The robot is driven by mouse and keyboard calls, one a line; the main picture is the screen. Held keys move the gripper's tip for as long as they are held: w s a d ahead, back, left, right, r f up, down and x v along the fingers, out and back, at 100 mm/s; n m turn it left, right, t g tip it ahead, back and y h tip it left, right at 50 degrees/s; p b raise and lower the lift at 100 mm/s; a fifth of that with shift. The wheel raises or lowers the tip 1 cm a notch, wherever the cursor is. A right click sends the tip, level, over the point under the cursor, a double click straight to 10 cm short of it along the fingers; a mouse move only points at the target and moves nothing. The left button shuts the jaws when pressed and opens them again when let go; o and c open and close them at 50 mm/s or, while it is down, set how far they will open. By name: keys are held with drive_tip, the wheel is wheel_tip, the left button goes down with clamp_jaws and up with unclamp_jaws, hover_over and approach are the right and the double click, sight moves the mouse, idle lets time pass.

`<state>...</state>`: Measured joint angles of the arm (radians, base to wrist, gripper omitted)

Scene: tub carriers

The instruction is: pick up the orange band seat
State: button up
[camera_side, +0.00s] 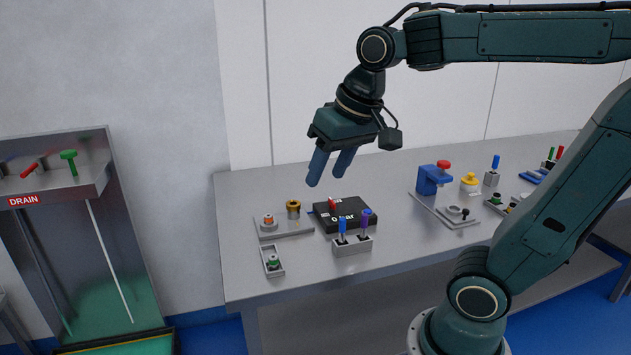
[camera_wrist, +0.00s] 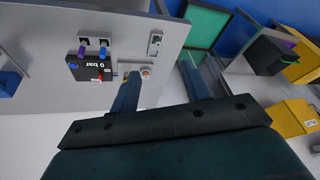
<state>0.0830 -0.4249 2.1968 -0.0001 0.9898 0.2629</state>
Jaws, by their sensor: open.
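The orange band seat (camera_side: 268,221) is a small grey round piece with an orange band. It stands on the left part of a flat grey carrier plate (camera_side: 290,233), beside a brass-coloured ring piece (camera_side: 293,208). In the wrist view the seat (camera_wrist: 146,73) shows small, between my two fingers in the picture. My gripper (camera_side: 325,180) is open and empty, with its blue fingers pointing down, above the table and to the upper right of the seat in the side view. It also shows in the wrist view (camera_wrist: 160,70). The left finger there partly covers the carrier.
A black "0 bar" box (camera_side: 345,216) with a red lever stands right of the carrier. In front are a block with blue and purple levers (camera_side: 352,247) and a small tray (camera_side: 273,271) holding a green-banded piece.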

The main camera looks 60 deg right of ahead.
drive_tip(key=w+d+f+m+g, duration=0.2)
drive_tip(key=w+d+m, duration=0.35)
drive_tip(key=w, duration=0.55)
drive_tip(key=w+d+f+m+g, duration=0.1)
drive_tip(key=w+d+f+m, duration=0.25)
drive_tip(key=w+d, duration=0.45)
drive_tip(key=w+d+f+m+g, duration=0.1)
drive_tip(key=w+d+f+m, duration=0.3)
drive_tip(key=w+f, duration=0.2)
drive_tip(key=shift+w+d+f+m, duration=0.2)
drive_tip(key=shift+w+d+m, duration=0.1)
drive_tip(key=shift+w, duration=0.45)
hover_over(268, 215)
drive_tip(key=shift+f, duration=4.3)
drive_tip(key=shift+f, duration=0.1)
drive_tip(key=shift+s+f, duration=0.1)
drive_tip(key=shift+f, duration=2.4)
